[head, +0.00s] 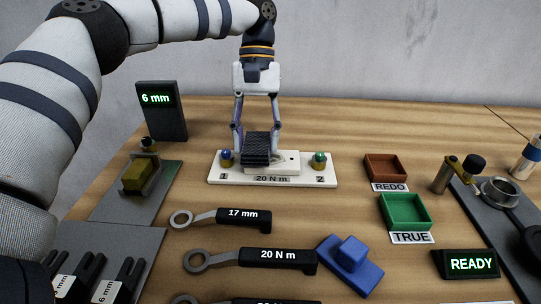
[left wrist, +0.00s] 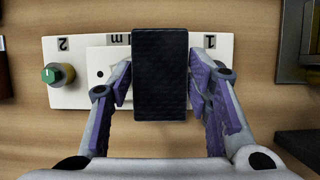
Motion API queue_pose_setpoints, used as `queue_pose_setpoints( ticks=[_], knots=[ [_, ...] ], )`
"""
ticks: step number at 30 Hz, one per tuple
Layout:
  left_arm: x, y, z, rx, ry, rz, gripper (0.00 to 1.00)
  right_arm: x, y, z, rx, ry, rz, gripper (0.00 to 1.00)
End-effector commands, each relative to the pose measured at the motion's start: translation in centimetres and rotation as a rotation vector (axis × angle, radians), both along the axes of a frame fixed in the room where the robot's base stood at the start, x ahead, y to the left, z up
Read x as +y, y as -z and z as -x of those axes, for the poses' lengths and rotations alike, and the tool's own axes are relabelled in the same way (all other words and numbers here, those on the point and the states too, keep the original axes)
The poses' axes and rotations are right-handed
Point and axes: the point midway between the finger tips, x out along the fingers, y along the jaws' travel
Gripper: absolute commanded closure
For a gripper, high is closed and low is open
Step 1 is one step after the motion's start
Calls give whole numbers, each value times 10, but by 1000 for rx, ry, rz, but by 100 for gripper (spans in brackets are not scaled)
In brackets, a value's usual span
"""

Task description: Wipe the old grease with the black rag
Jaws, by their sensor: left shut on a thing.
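My left gripper (head: 256,140) is shut on the black rag (head: 257,150), a dark, textured, block-shaped piece. It holds the rag over the white plate (head: 300,180) marked 1, 2 and "20 N m", beside the blue-topped fitting (head: 226,158) at 1. In the left wrist view the rag (left wrist: 160,75) sits between the two fingers and hides the middle of the plate (left wrist: 68,95). The green-topped fitting (head: 319,160) stands at 2. I cannot make out old grease; the rag may cover it. I cannot tell whether the rag touches the plate. My right gripper is not in view.
A "6 mm" display (head: 161,110) and an olive block (head: 140,174) on a grey tray stand at left. Wrenches (head: 255,258) and a blue block (head: 349,265) lie in front. Brown REDO (head: 385,167) and green TRUE (head: 404,211) trays and a READY display (head: 466,264) are at right.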

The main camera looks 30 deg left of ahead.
Motion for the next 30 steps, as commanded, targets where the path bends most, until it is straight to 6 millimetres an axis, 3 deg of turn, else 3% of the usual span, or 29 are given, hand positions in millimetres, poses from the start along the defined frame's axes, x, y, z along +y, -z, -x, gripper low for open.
queue_pose_setpoints(
  ticks=[8,17,30],
  knots=[
    [0,-2,0,3,1,-1,86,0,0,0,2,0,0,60],
    [-1,-39,0,0,0,-1,86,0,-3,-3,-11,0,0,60],
    [0,-39,0,3,-4,0,86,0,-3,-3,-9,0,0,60]
  ],
)
